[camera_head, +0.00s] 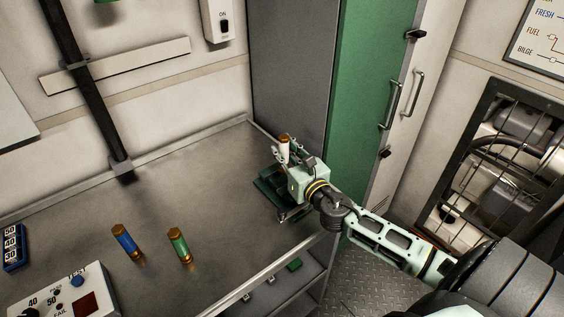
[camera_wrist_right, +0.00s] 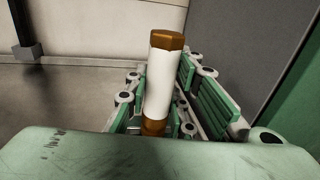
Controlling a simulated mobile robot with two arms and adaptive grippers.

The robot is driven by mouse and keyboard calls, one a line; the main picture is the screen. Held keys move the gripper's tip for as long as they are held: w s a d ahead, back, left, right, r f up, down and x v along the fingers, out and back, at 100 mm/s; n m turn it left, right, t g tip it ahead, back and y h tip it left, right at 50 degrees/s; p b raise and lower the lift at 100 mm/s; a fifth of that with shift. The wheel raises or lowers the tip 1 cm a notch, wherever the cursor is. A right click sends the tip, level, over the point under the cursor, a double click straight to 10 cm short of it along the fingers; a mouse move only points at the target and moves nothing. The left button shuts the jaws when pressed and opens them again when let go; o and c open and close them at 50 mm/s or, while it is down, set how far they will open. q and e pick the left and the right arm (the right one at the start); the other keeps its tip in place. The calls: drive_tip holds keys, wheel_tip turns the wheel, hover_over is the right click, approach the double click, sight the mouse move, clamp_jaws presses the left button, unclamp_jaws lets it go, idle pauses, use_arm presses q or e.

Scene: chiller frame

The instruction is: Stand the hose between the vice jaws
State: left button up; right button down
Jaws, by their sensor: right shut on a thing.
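The hose, a white cylinder with brown-copper ends, shows at my right gripper (camera_head: 289,160) in the head view and upright with a slight lean in the right wrist view (camera_wrist_right: 162,85). My right gripper is shut on it; the green ribbed finger pads (camera_wrist_right: 212,100) stand around it. The dark green vice (camera_head: 266,188) sits on the bench near its right edge, directly below and behind my gripper, which covers most of it. The hose's lower end and the vice jaws are hidden, so I cannot tell whether the hose is between them. My left gripper is not in view.
A blue cylinder (camera_head: 126,241) and a green cylinder (camera_head: 179,245) stand on the grey bench (camera_head: 190,190). A control box (camera_head: 75,295) and a blue display block (camera_head: 14,246) are at the left front. A grey cabinet panel (camera_head: 290,70) rises behind the vice.

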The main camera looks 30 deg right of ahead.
drive_tip(key=shift+w+a+f, duration=0.15)
drive_tip(key=shift+w+f, duration=0.05)
drive_tip(key=shift+w, duration=0.2)
wheel_tip(320, 180, down, 4)
drive_tip(key=shift+r+b, duration=0.2)
drive_tip(key=shift+b, duration=0.6)
drive_tip(key=shift+f, duration=0.3)
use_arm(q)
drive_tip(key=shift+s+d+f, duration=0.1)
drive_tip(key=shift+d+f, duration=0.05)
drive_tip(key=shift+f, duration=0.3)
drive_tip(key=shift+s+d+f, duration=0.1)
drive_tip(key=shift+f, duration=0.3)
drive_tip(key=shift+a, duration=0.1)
use_arm(e)
drive_tip(key=shift+f+b, duration=0.15)
drive_tip(key=shift+b, duration=0.15)
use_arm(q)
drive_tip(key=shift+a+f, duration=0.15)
use_arm(e)
drive_tip(key=c, duration=1.5)
unclamp_jaws()
